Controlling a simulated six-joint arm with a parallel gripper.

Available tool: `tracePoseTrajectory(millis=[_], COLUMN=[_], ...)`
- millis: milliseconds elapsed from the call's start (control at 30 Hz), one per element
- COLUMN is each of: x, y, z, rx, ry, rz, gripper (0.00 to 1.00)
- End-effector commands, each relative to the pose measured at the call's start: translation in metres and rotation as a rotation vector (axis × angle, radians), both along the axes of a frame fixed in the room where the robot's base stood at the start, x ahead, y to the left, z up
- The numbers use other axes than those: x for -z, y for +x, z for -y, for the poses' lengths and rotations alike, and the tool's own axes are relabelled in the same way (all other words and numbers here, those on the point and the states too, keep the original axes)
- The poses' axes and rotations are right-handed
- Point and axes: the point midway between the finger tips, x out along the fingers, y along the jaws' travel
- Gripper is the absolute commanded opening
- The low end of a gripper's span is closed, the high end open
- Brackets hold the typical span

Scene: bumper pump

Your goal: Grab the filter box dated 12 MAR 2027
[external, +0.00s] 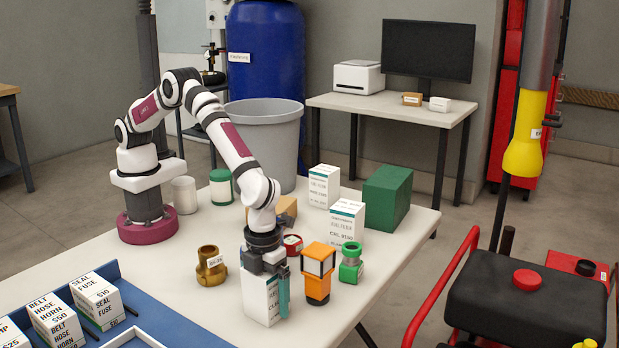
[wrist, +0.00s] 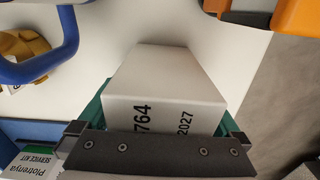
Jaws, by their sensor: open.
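A white filter box (external: 257,301) stands upright near the front of the table, below my gripper (external: 268,287). My gripper is open, with its teal fingers beside the box. In the wrist view the same white box (wrist: 165,75) lies between the fingers, and its print shows "764" and "2027"; the rest of the date is hidden by my gripper. Two similar white boxes with teal bands stand farther back, one at the back (external: 322,188) and one nearer (external: 345,228). Their dates are too small to read.
An orange-and-black part (external: 318,272), a green part (external: 351,262) and a red ring (external: 292,244) stand right of the box. A brass fitting (external: 211,266) stands left. A green block (external: 387,197) is behind. A blue tray (external: 160,322) with labelled boxes is at front left.

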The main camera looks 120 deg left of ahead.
Motion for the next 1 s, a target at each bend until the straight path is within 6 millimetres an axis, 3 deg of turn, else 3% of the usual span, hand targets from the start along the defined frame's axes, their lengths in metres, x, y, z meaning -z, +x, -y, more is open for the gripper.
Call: tracePoseTrajectory(millis=[267,800,1000], x=[0.0056,0.0050,0.0046], y=[0.0003,0.0003,0.0007], z=[0.0003,0.0003,0.0003], rx=[-0.001,0.000,0.000], ry=[0.000,0.000,0.000], rz=[0.001,0.001,0.003], gripper=[0.98,0.01,0.00])
